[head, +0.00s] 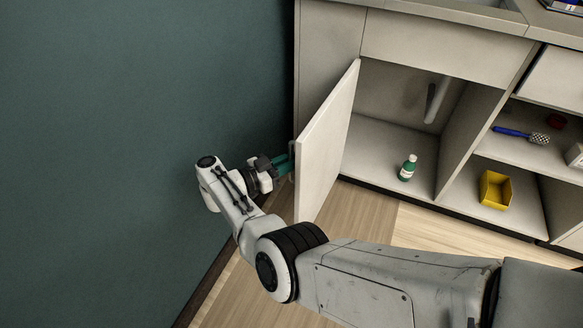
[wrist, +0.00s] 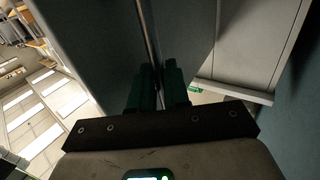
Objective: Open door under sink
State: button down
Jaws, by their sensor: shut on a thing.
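The cabinet door (head: 326,150) under the sink stands swung wide open on its left side, with the cupboard interior (head: 385,125) exposed. My gripper (head: 291,163) is on the door's outer face, near its free edge, beside the teal wall. Its green fingers (wrist: 158,86) are shut on the door's handle (wrist: 150,40), a thin metal bar running up between them in the wrist view. In the head view the handle is mostly hidden by the fingers and the door.
A green bottle (head: 408,168) stands inside the cupboard near a white drain pipe (head: 435,100). A yellow bin (head: 495,190) and a blue-handled brush (head: 521,135) sit on open shelves at right. The teal wall (head: 140,120) is close to my gripper's left. Wooden floor (head: 365,220) below is clear.

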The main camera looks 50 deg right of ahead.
jog(key=shift+d, duration=0.3)
jog(key=c, duration=1.5)
grip_release()
jog(key=shift+c, duration=0.2)
jog(key=shift+o, duration=1.1)
jog(key=shift+d, duration=0.3)
jog(key=shift+a, duration=0.1)
jog(key=shift+a, duration=0.15)
jog(key=b+v, duration=0.4)
jog(key=v, duration=0.6)
jog(key=shift+w+a, duration=0.2)
jog(key=shift+a, duration=0.1)
